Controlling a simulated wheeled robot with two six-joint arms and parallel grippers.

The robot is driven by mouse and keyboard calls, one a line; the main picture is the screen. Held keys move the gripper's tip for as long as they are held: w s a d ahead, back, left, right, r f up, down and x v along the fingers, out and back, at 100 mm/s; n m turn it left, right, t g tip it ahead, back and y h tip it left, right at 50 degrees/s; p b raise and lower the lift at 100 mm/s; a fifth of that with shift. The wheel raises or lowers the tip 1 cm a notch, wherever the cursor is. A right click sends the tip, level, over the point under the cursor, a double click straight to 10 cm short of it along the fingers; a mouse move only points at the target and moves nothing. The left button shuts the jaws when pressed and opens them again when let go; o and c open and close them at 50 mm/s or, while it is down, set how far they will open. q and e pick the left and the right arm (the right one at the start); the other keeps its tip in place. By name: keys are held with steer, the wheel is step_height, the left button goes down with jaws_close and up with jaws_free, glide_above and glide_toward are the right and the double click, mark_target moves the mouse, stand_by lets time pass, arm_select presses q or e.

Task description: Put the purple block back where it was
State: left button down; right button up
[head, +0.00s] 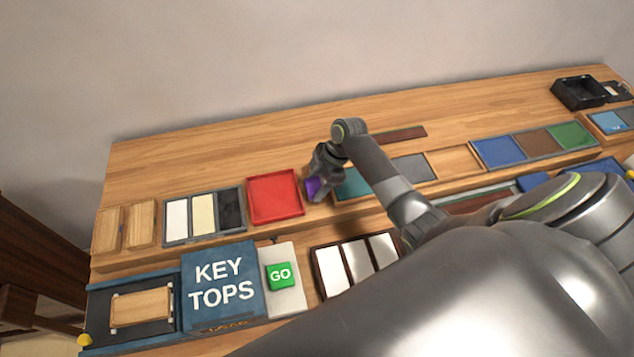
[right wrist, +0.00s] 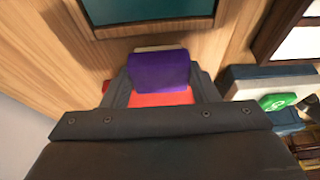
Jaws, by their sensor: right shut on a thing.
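The purple block (head: 313,187) is held in my right gripper (head: 318,192), between the red tray (head: 275,197) and the teal panel (head: 353,184). In the right wrist view the purple block (right wrist: 158,72) sits between the two fingers of the shut gripper (right wrist: 162,84). Red shows just below the block there, and the teal panel (right wrist: 150,8) is ahead of it. I cannot tell how high the block is above the table. My left gripper is not in view.
A tray of white, cream and black tiles (head: 203,215) lies left of the red tray. Blue, brown and green panels (head: 535,143) lie at the right. In front are a green GO button (head: 280,275) and a KEY TOPS sign (head: 220,284). The back wooden strip (head: 220,150) is mostly clear.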

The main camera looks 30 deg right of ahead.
steer(key=shift+f, duration=0.35)
steer(key=shift+f, duration=0.1)
steer(key=o, duration=1)
steer(key=shift+c, duration=0.2)
steer(key=b+v, duration=0.2)
steer(key=v, duration=1)
steer(key=shift+b, duration=0.4)
steer(key=shift+d, duration=0.1)
